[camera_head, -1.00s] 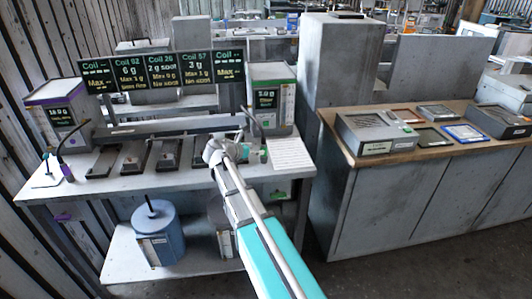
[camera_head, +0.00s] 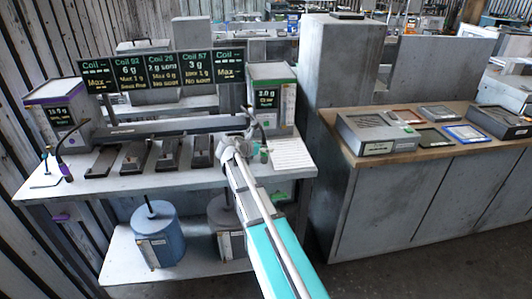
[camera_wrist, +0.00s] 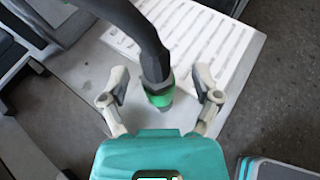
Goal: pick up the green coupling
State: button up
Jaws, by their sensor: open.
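The green coupling (camera_wrist: 160,97) is at the lower end of a dark curved hose (camera_wrist: 150,45) in the wrist view. In the head view it is a small green piece (camera_head: 264,151) at the right of the bench, below the hose. My gripper (camera_wrist: 161,80) is open, with one finger on each side of the coupling and hose end. Gaps show on both sides in the wrist view; the depth between fingers and coupling is hard to judge. In the head view my gripper (camera_head: 240,143) is just left of the coupling, partly hidden by my arm.
A printed white sheet (camera_head: 291,154) lies right of the coupling. Several dark coil blocks (camera_head: 135,156) sit along the bench. A box with a green top (camera_head: 271,93) stands behind. A blue drum (camera_head: 155,235) is on the lower shelf. A wooden-topped counter (camera_head: 335,122) stands right.

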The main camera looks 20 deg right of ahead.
grip_shut()
dwell(0.3)
jog(key=shift+r, duration=0.1)
jog(key=shift+r+p, duration=0.9)
jog(key=shift+p, duration=0.1)
jog(key=s+a+r+p, duration=0.5)
jog(key=s+r+p, duration=0.6)
jog(key=s, duration=0.2)
dwell(0.6)
